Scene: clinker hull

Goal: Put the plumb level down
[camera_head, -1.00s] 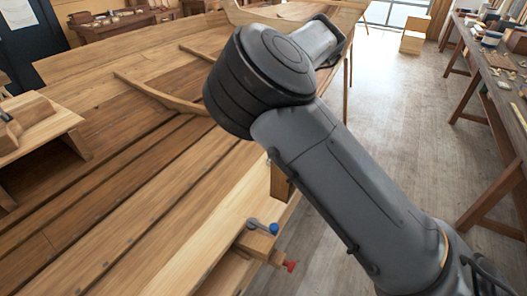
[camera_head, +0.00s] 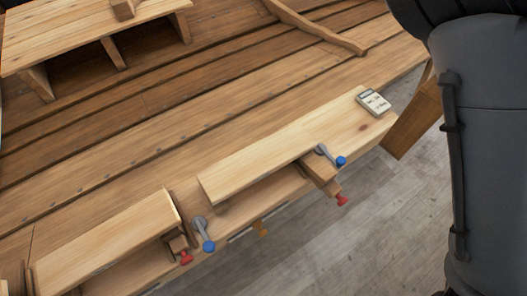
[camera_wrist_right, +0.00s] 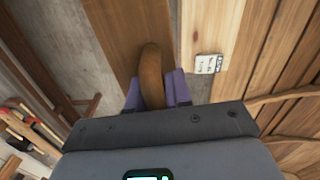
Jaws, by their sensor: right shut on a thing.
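In the right wrist view my right gripper (camera_wrist_right: 158,90) has its purple fingers shut on a brown, rounded wooden piece (camera_wrist_right: 152,68), which I take to be part of the plumb level. The rest of it is hard to make out, and a broad brown board shows behind it. My left gripper is not in view.
A pale plank (camera_head: 290,143) lies along the hull edge with a small white card (camera_head: 373,102) on it, also seen in the wrist view (camera_wrist_right: 208,64). Clamps with blue (camera_head: 341,161) and red (camera_head: 342,200) knobs stick out. A brown board (camera_head: 412,122) stands past the plank's end.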

